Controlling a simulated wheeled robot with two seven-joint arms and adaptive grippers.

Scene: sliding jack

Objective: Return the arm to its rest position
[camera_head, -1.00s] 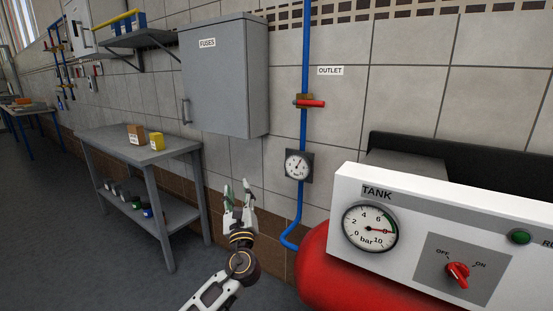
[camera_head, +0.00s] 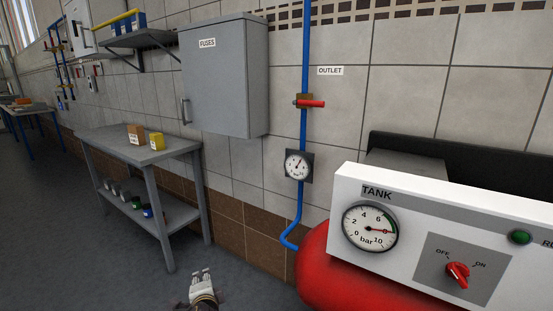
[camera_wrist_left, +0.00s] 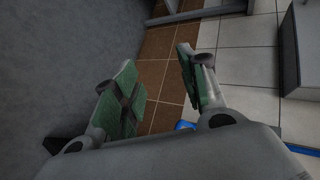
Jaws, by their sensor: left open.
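My left gripper (camera_head: 201,279) is low at the bottom edge of the head view, in front of the floor and the brown wall tiles. It holds nothing. In the left wrist view its two green-padded fingers (camera_wrist_left: 155,85) stand apart, with floor and wall tiles between and beyond them. Most of the left arm is below the head view. My right gripper is not in view.
A grey two-shelf table (camera_head: 139,150) stands at left, with a fuse cabinet (camera_head: 222,75) on the wall. A red tank (camera_head: 322,275) with a white control panel (camera_head: 440,225) is at right. A blue pipe (camera_head: 304,130) runs down the wall. Open floor lies between.

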